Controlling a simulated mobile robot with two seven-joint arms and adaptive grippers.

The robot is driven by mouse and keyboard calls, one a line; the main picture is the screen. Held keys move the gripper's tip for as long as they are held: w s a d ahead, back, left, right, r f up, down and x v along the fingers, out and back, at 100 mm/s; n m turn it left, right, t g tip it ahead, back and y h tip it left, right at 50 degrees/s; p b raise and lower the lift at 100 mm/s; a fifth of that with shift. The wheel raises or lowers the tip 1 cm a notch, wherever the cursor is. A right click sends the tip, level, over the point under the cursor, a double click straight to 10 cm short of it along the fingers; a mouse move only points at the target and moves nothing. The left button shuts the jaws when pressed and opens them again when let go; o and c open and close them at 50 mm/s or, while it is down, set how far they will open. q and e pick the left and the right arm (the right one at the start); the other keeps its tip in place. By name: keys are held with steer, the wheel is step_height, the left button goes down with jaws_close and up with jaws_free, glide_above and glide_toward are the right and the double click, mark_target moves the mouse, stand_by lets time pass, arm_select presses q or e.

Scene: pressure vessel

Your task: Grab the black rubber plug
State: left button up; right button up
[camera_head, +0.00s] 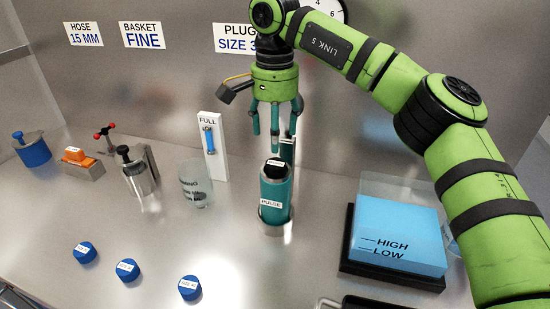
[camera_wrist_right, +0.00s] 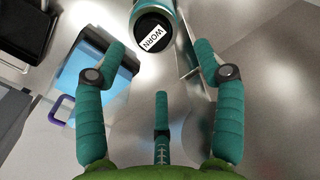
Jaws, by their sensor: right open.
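The black rubber plug (camera_head: 275,168) sits in the top of an upright teal cylinder (camera_head: 276,192) labelled PULSE. In the right wrist view the plug (camera_wrist_right: 148,26) is a round black face with a white label reading WORN, inside the teal rim near the top of the picture. My right gripper (camera_head: 276,122) is above the cylinder, pointing down, its fingers spread and empty. In the right wrist view its open fingers (camera_wrist_right: 160,62) lie below the plug, apart from it. My left gripper is in neither view.
Blue caps (camera_head: 190,288) lie at the front left. Wall signs (camera_head: 236,38) hang behind.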

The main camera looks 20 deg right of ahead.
mark_target(275, 164)
steer(key=shift+s+a+f+p, duration=0.1)
steer(key=shift+s+f+p, duration=0.15)
steer(key=shift+f, duration=0.35)
steer(key=shift+s+f+p, duration=0.15)
steer(key=shift+s+f, duration=0.2)
steer(key=shift+f, duration=0.2)
step_height(275, 164, down, 4)
steer(key=shift+r+p, duration=0.25)
steer(key=shift+p, duration=0.2)
steer(key=shift+f, duration=0.25)
steer(key=c, duration=0.9)
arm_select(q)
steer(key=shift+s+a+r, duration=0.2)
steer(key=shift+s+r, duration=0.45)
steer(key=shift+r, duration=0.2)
arm_select(e)
steer(key=shift+c, duration=0.5)
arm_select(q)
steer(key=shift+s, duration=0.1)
